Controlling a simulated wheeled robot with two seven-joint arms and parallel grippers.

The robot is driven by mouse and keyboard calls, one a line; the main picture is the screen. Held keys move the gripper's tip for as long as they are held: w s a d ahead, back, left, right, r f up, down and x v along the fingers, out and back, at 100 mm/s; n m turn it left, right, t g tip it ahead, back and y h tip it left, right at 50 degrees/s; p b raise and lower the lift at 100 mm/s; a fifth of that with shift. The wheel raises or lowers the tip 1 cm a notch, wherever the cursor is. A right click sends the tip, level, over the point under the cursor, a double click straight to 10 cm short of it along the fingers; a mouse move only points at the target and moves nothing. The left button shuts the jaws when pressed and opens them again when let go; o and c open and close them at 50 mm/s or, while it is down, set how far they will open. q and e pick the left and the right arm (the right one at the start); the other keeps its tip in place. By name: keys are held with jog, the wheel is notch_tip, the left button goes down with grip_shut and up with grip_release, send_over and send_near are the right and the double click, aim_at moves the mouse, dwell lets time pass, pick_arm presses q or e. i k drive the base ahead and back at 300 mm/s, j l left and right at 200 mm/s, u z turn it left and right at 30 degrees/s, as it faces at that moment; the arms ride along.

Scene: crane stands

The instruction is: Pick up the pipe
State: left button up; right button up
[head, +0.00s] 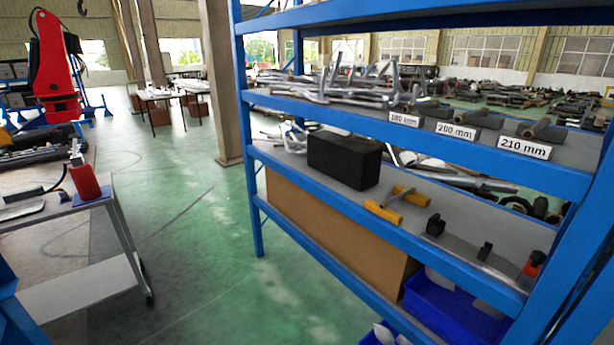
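Short dark grey pipe-like pieces lie on the upper shelf of the blue rack behind white size labels: one (432,108) behind the "180 mm" label (404,119), one (478,118) behind "200 mm" (456,131), and one (540,129) behind "210 mm" (524,148). Bent silvery metal tubes (340,90) are heaped on the same shelf, further left. I cannot tell which of these is the task's pipe. Neither of my grippers is in view.
The blue rack (253,160) fills the right side. Its lower shelf holds a black block (344,158), a yellow-handled tool (398,203) and small black parts (435,225). A blue bin (440,302) sits below. A cart (85,235) stands left; green floor (195,245) between is clear.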

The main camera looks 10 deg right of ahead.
aim_at(412, 189)
jog(key=i+u, duration=0.5)
jog(key=i, duration=0.8)
jog(key=j, duration=0.05)
